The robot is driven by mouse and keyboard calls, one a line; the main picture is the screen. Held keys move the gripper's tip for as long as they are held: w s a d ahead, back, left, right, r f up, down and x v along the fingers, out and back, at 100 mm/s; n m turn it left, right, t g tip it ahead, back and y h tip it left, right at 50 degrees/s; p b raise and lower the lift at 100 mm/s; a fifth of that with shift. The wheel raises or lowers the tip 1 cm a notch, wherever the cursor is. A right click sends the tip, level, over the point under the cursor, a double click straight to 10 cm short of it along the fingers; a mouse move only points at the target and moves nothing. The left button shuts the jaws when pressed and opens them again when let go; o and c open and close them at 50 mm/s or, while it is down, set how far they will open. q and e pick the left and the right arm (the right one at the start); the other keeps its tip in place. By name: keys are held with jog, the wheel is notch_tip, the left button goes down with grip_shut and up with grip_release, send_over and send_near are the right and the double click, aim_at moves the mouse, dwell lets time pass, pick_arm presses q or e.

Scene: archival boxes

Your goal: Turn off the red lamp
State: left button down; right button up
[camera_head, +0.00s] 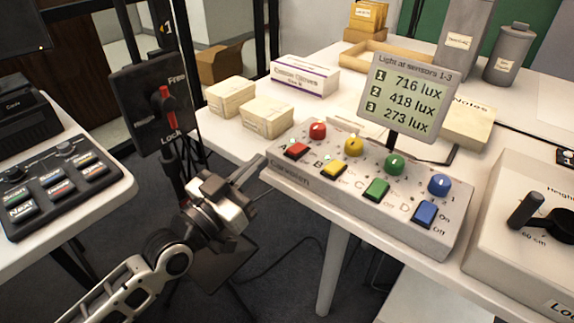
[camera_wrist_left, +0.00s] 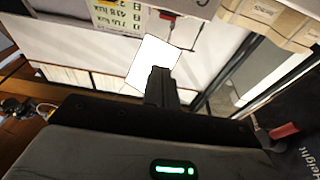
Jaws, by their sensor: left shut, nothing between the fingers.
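A beige control box (camera_head: 345,195) stands on the white table at centre right. It carries a red rocker switch (camera_head: 296,150) at its left end, with a round red knob or lamp cap (camera_head: 317,130) behind it. Yellow, green and blue pairs follow to the right; "On" and "Off" are printed by the blue switch. My left gripper (camera_head: 257,168) is shut and empty, just left of the box, its tips near the red switch but apparently not touching it. The wrist view shows the shut fingers (camera_wrist_left: 161,85) and the red switch (camera_wrist_left: 168,15) beyond them. My right gripper is not visible.
A display (camera_head: 405,95) on the box reads 716, 418 and 273 lux. A black Free/Lock panel (camera_head: 150,105) stands left of my gripper. A beige lever unit (camera_head: 525,245) is at right.

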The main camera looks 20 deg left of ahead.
aim_at(287, 161)
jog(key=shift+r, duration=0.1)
